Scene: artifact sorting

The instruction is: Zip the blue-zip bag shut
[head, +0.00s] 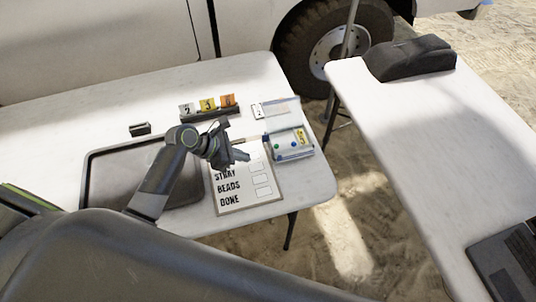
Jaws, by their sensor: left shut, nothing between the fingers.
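A clear bag (288,148) lies flat near the right end of the white table. It has a yellow label and a few small blue and green spots. A small blue bit shows at its left edge; I cannot tell whether the bag is shut. My left gripper (243,158) is shut and empty. It is just left of the bag, over the top of a white checklist board (230,203), and hides part of it. My right gripper is not in view.
A dark tray (100,172) lies left, partly behind my left arm. Numbered markers (208,106) and another clear flat bag (280,107) lie behind. A second table (400,120) carries a black case (410,58) and a laptop (508,262). A gap separates the tables.

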